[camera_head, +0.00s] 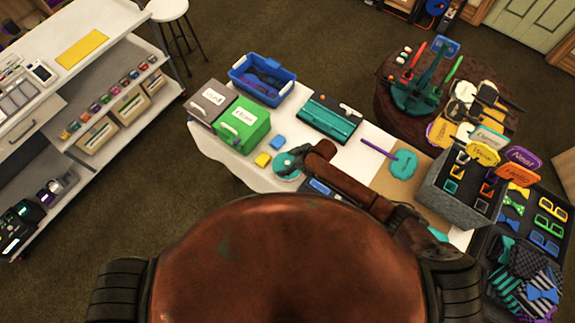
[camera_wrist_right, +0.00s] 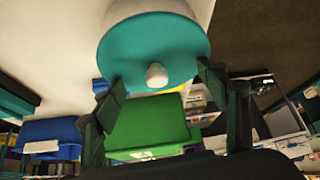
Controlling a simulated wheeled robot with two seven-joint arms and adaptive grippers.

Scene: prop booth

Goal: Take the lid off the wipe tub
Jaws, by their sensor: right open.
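The wipe tub (camera_wrist_right: 148,9) is white, with a round teal lid (camera_wrist_right: 135,50) that has a white knob (camera_wrist_right: 157,75) in its middle. In the head view the teal lid (camera_head: 286,166) shows on the white table, partly hidden by my right gripper (camera_head: 299,157). In the right wrist view my right gripper (camera_wrist_right: 160,84) is open, with its dark fingers apart on either side of the knob and the tips close to the lid's edge. Whether they touch the lid I cannot tell. The lid sits on the tub. My left gripper is not in view.
A green box (camera_head: 241,126) and a grey box (camera_head: 210,101) stand left of the tub, with a blue bin (camera_head: 262,80) behind. Yellow (camera_head: 262,159) and blue (camera_head: 277,142) blocks lie close by. A teal case (camera_head: 328,118) and a teal paddle (camera_head: 402,164) lie right.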

